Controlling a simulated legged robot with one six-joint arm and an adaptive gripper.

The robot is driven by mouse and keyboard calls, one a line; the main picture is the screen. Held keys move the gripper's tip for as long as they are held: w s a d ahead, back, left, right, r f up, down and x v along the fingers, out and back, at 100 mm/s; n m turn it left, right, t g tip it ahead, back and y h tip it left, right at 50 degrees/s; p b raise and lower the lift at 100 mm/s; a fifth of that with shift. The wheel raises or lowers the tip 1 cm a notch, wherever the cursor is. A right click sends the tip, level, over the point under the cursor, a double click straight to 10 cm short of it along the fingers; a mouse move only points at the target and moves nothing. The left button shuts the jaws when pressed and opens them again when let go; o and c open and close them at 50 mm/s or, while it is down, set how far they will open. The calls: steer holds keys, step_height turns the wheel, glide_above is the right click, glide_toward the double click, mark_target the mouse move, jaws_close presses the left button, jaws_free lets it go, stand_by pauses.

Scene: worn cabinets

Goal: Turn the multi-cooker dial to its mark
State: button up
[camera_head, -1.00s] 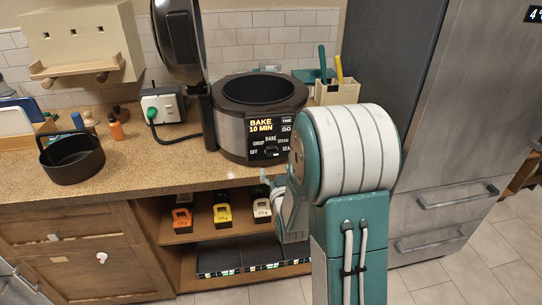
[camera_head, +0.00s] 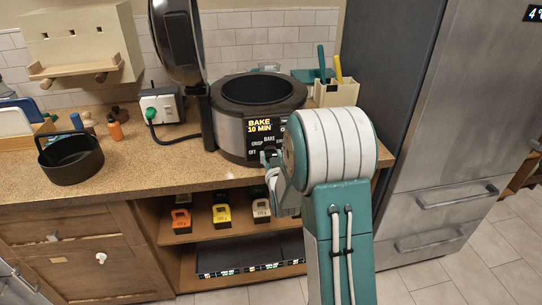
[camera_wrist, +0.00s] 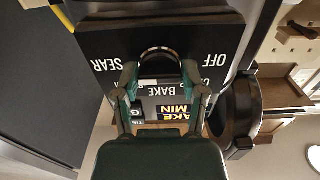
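The multi-cooker (camera_head: 232,135) stands on the counter with its lid (camera_head: 180,40) raised. Its lit display (camera_head: 262,126) reads "BAKE 10 MIN". Below it is the dial, ringed by OFF, CRISP, BAKE and SEAR. My gripper (camera_head: 270,157) is at the front of the panel, and my arm hides the panel's right part. In the upside-down wrist view, the dial (camera_wrist: 160,53) shows as a dark rounded rim. My gripper (camera_wrist: 160,70) has its fingertips apart, one on each side of the dial. I cannot tell whether they touch it, or where its pointer stands.
A black pot (camera_head: 72,160) stands on the left of the counter. A white socket box (camera_head: 162,106) with a plugged cable is left of the cooker. A utensil holder (camera_head: 336,93) and the fridge (camera_head: 450,120) are to the right. Orange, yellow and white tagged items sit on the shelf below.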

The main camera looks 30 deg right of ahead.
steer(key=shift+n, duration=0.3)
steer(key=n, duration=0.4)
steer(key=shift+r, duration=0.1)
steer(key=n, duration=0.4)
steer(key=shift+w+n, duration=0.1)
steer(key=shift+n, duration=0.3)
steer(key=n, duration=0.4)
steer(key=shift+n, duration=0.3)
steer(key=shift+a+n, duration=0.1)
steer(key=shift+n, duration=1.9)
steer(key=o, duration=1.2)
steer(key=shift+f, duration=0.2)
steer(key=shift+c, duration=0.2)
steer(key=shift+r, duration=0.1)
